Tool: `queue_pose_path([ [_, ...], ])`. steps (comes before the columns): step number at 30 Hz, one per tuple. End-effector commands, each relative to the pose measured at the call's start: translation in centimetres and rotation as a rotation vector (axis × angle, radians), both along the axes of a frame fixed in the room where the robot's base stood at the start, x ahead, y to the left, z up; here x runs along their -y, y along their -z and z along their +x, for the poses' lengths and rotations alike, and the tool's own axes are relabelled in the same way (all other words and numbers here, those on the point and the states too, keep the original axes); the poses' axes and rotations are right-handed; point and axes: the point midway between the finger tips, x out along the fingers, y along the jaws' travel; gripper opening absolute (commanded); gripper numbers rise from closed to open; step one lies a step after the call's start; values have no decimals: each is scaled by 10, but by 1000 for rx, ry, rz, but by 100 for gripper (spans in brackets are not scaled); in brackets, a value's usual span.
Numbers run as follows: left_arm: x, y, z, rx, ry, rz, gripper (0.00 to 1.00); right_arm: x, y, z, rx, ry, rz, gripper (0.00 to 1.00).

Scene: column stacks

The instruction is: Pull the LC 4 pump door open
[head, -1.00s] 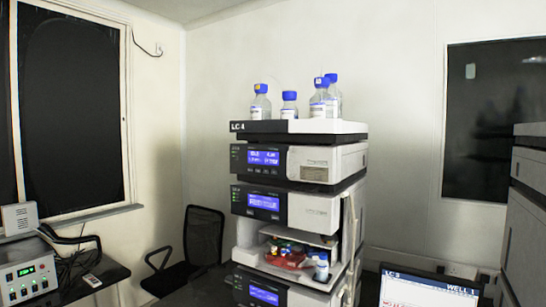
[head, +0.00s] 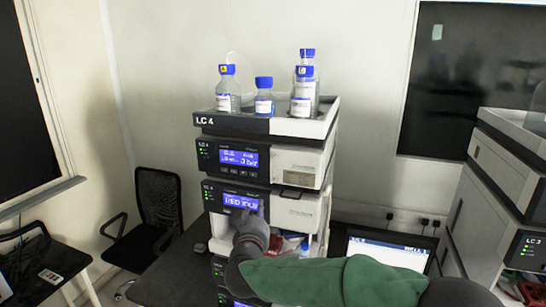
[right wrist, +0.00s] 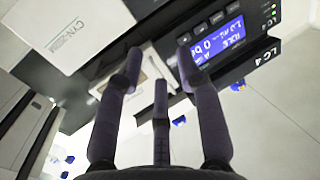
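The LC 4 stack stands in the middle of the head view, its LC 4 label on the dark top tray (head: 234,124). The upper module (head: 232,157) has a lit blue display on its left and a pale front panel (head: 300,160) on its right. My right gripper (head: 258,214) is in front of the second module's display, partly covering it. In the right wrist view, upside down, its dark fingers (right wrist: 160,56) are spread with a gap between them. The upper module's display (right wrist: 218,40) is beside one finger. Contact cannot be told. My left gripper is not in view.
Several blue-capped bottles (head: 264,98) stand on the top tray. A laptop (head: 385,250) is right of the stack, behind my right arm. Another stack, LC 3 (head: 525,245), stands at the far right. A black chair (head: 157,205) is at the left.

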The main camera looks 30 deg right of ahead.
Motion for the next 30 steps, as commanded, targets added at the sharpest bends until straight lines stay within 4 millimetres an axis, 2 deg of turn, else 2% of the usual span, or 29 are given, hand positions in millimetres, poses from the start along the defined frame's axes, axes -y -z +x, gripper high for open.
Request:
queue_pose_path([
  [1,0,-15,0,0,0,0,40,6,-31,-7,22,25,-2,36],
  [3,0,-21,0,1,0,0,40,12,-53,-16,40,54,-3,36],
  [7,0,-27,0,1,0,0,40,20,-75,-25,57,87,-4,36],
  [10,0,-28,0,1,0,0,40,24,-79,-24,60,96,-3,36],
  [14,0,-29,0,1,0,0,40,33,-77,-13,58,98,-4,36],
  [24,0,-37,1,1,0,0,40,69,-78,33,58,97,-3,36],
  [30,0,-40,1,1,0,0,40,84,-78,52,59,95,-2,36],
])
